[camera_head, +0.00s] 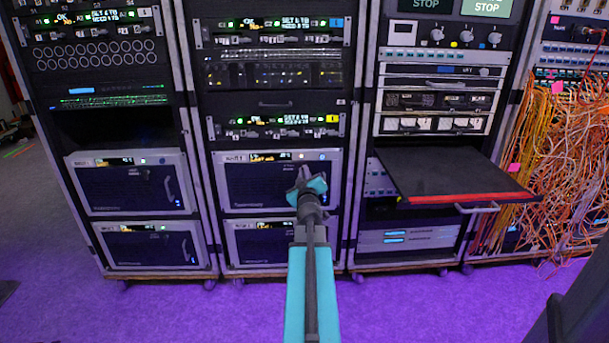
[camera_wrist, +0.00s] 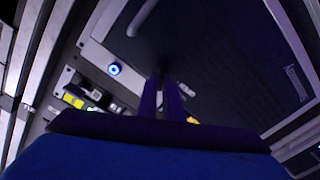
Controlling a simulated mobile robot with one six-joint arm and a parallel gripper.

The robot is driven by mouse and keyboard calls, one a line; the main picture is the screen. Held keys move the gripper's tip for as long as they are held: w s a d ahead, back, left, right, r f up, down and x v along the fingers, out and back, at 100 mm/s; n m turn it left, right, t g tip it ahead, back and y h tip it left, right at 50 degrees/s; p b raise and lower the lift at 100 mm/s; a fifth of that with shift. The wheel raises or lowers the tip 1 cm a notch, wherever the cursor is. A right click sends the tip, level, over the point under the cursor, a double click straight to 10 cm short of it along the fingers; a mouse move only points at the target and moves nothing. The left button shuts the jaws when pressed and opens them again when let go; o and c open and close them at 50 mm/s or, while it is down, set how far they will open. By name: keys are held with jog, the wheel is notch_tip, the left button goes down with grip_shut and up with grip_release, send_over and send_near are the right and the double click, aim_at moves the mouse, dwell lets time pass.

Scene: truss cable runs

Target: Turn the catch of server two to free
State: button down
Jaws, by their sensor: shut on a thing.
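A server with a silver frame and a dark front door (camera_head: 250,185) sits in the second rack from the left, above a similar unit. I cannot read its label well enough to tell its number. My gripper (camera_head: 306,178) is at the right part of this door. In the wrist view my gripper (camera_wrist: 164,78) has its fingers close together, with the tips against the dark door (camera_wrist: 225,60). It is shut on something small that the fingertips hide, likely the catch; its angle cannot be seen.
A pulled-out shelf (camera_head: 440,172) juts out to the right of my arm. Tangled orange cables (camera_head: 560,160) hang at the far right. The purple floor in front is clear.

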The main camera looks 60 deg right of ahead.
jog(key=n+b, duration=0.2)
jog(key=n, duration=0.9)
jog(key=shift+f, duration=0.2)
jog(key=shift+n, duration=0.3)
jog(key=shift+s, duration=0.1)
jog(key=c, duration=1.9)
grip_release()
jog(key=shift+a, duration=0.1)
